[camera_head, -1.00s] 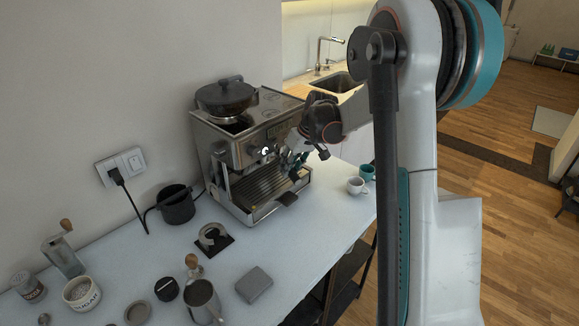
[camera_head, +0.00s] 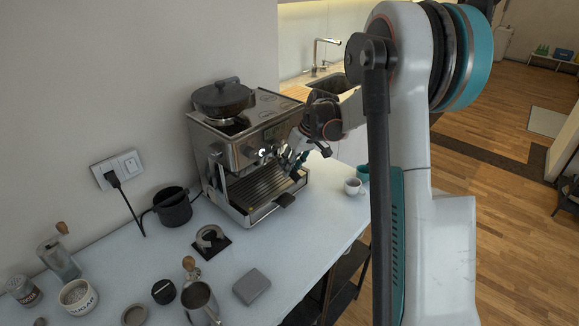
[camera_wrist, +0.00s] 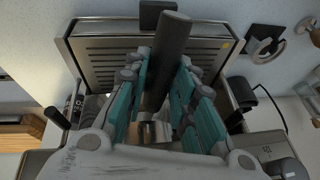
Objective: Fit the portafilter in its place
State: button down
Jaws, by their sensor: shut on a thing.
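The coffee machine (camera_head: 236,160) stands on the worktop, with its drip tray facing front. My gripper (camera_head: 294,161) is at its front right, by the group head and above the drip tray. In the wrist view my teal-padded gripper (camera_wrist: 164,85) is shut on the portafilter's black handle (camera_wrist: 168,55). The portafilter's metal end (camera_wrist: 150,131) shows between the finger bases, towards the machine's front. The drip tray (camera_wrist: 110,47) lies beyond the handle. The joint between portafilter and group head is hidden, so I cannot tell whether it is seated.
A white cup (camera_head: 353,186) and a green cup (camera_head: 363,173) stand right of the machine. Clear worktop lies before the drip tray.

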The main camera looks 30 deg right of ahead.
jog(key=shift+w+d+n+g+y, duration=0.15)
jog(key=shift+d+n, duration=0.35)
jog(key=shift+w+d+n+g+y, duration=0.15)
jog(key=shift+d+n, duration=0.3)
jog(key=shift+n, duration=0.05)
dwell(0.8)
jog(key=c, duration=1.3)
grip_release()
jog(key=v, duration=1.2)
